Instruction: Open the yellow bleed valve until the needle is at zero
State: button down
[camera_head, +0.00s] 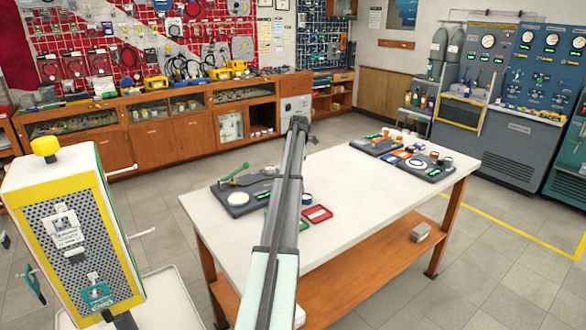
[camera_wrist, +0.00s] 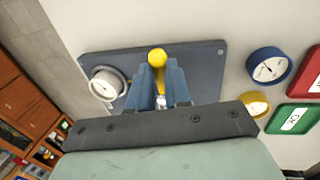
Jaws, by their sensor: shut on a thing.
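The yellow bleed valve (camera_wrist: 157,58) shows as a round yellow knob at the tips of my gripper in the wrist view. My gripper (camera_wrist: 159,82) is shut on it, with one blue-grey finger on each side. The valve's lower part is hidden between the fingers. A white-faced gauge (camera_wrist: 104,86) sits to the left on the dark grey panel (camera_wrist: 205,62). Its needle is too small to read for certain. In the head view the panel (camera_head: 237,206) lies on the white table, and my arm hides the gripper and valve.
A blue-rimmed gauge (camera_wrist: 268,67), a yellow-rimmed gauge (camera_wrist: 257,104), a red tray (camera_wrist: 307,74) and a green tray (camera_wrist: 294,119) lie right of the panel. The table's middle (camera_head: 360,185) is clear.

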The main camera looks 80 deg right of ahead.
dwell(0.3)
jog(key=c, duration=1.1)
grip_release()
jog(key=r, duration=0.4)
jog(key=s+a+r, duration=0.1)
jog(key=r, duration=0.4)
jog(key=s+r, duration=0.1)
jog(key=r, duration=0.3)
jog(key=shift+a+r, duration=0.25)
jog(key=shift+a, duration=0.15)
jog(key=shift+w, duration=0.15)
